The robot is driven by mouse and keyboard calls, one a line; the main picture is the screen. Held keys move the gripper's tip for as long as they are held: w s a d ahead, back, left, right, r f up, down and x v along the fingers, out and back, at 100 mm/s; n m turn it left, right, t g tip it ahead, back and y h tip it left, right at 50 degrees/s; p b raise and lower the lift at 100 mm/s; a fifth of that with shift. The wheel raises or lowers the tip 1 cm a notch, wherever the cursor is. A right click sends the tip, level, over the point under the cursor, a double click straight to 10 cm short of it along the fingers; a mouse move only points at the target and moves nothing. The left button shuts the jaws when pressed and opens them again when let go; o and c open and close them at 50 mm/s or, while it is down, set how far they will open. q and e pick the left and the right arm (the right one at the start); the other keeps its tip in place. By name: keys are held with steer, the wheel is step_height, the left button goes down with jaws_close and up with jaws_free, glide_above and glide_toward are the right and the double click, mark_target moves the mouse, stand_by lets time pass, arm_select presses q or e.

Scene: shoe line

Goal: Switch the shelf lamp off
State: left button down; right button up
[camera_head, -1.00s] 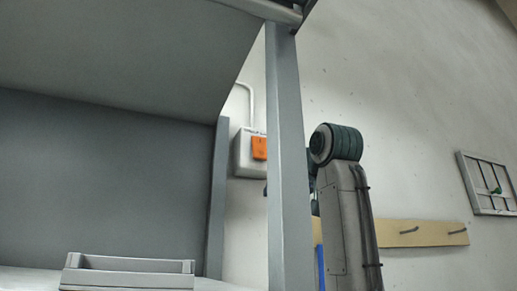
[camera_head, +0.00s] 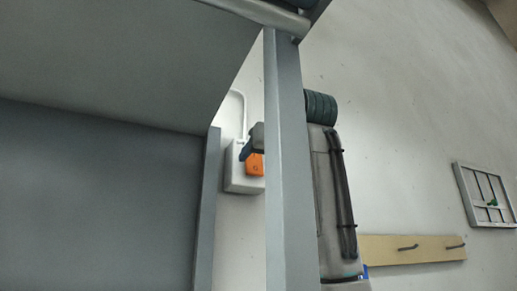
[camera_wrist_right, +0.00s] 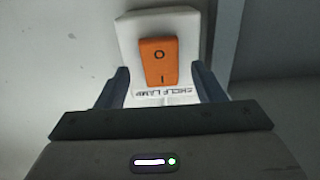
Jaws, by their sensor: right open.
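The shelf lamp switch is a white wall box (camera_head: 240,181) with an orange rocker (camera_head: 255,165), seen just left of the shelf post. In the right wrist view the box (camera_wrist_right: 186,24) carries a "SHELF LAMP" label, and the orange rocker (camera_wrist_right: 158,62) is marked O and I. Which side of the rocker is pressed in, I cannot tell. My right gripper (camera_head: 246,148) is at the box, partly hidden by the post. In the wrist view its open fingers (camera_wrist_right: 161,72) stand either side of the rocker's lower part, with nothing held. Contact is unclear. My left gripper is out of view.
The grey shelf post (camera_head: 287,180) stands between my right forearm and the shelf bay. The shelf back panel (camera_head: 90,200) is at left. A wooden hook rail (camera_head: 390,250) and a framed panel (camera_head: 485,195) are on the wall at right.

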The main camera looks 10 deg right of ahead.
steer(key=shift+w+a+r+p, duration=0.1)
steer(key=shift+w+p, duration=0.05)
steer(key=shift+w, duration=0.2)
steer(key=shift+w+a+r+p, duration=0.1)
steer(key=shift+w+p, duration=0.05)
steer(key=shift+w, duration=0.2)
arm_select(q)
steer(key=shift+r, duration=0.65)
arm_select(e)
steer(key=shift+w+f, duration=0.1)
